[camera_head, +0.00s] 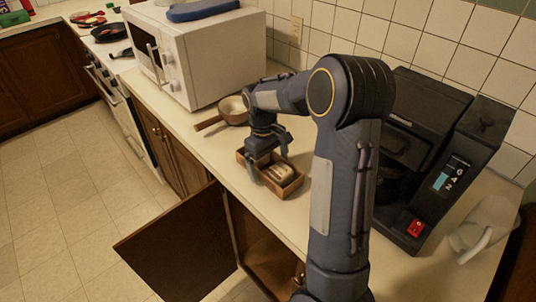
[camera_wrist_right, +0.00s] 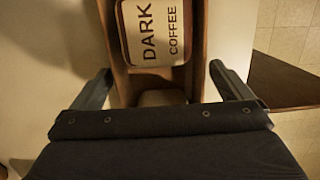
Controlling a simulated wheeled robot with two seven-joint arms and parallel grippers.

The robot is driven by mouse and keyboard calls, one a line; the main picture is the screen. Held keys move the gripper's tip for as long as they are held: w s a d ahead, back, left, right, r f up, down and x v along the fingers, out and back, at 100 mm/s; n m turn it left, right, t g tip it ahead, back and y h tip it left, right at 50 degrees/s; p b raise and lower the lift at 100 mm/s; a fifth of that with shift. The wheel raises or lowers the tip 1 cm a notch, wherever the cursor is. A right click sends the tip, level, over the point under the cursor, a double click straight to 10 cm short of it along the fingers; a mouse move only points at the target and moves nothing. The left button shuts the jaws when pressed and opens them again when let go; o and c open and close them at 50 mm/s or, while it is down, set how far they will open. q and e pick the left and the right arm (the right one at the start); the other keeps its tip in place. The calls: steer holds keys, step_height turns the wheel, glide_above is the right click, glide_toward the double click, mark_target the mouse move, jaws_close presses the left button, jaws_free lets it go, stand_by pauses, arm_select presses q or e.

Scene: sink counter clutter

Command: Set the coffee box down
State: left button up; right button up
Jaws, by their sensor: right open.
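The coffee box (camera_head: 282,173) lies in a small open wooden tray (camera_head: 284,193) on the counter. In the wrist view its pale label reading "DARK COFFEE" (camera_wrist_right: 152,38) faces up, between the tray's brown side walls (camera_wrist_right: 198,38). My right gripper (camera_head: 268,167) is over the left end of the tray. Its fingers are spread wide and empty, and they also show in the wrist view (camera_wrist_right: 162,84), one on each side of the tray. The coffee box is apart from the fingers there, beyond their tips. My left gripper is not in view.
A pan (camera_head: 233,110) with a wooden handle sits behind the tray, near the white microwave (camera_head: 205,52). A black coffee machine (camera_head: 437,160) and a pale jug (camera_head: 484,228) stand at the right. A cabinet door (camera_head: 180,243) hangs open below the counter.

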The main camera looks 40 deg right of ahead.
step_height(320, 180, up, 11)
steer(key=w, duration=0.2)
steer(key=s+a+r+m+t+y, duration=0.1)
steer(key=s+a+t, duration=0.1)
steer(key=s+a, duration=0.3)
steer(key=s+a+r+t+y, duration=0.2)
steer(key=s, duration=0.5)
steer(key=s+a+f+m+t, duration=0.1)
steer(key=s+a+f, duration=0.1)
steer(key=s+a, duration=0.2)
steer(key=s+a+f+t+y, duration=0.1)
steer(key=s+a+f+t, duration=0.1)
steer(key=s+a, duration=0.3)
steer(key=shift+s+f+m, duration=0.4)
steer(key=shift+s+f, duration=0.2)
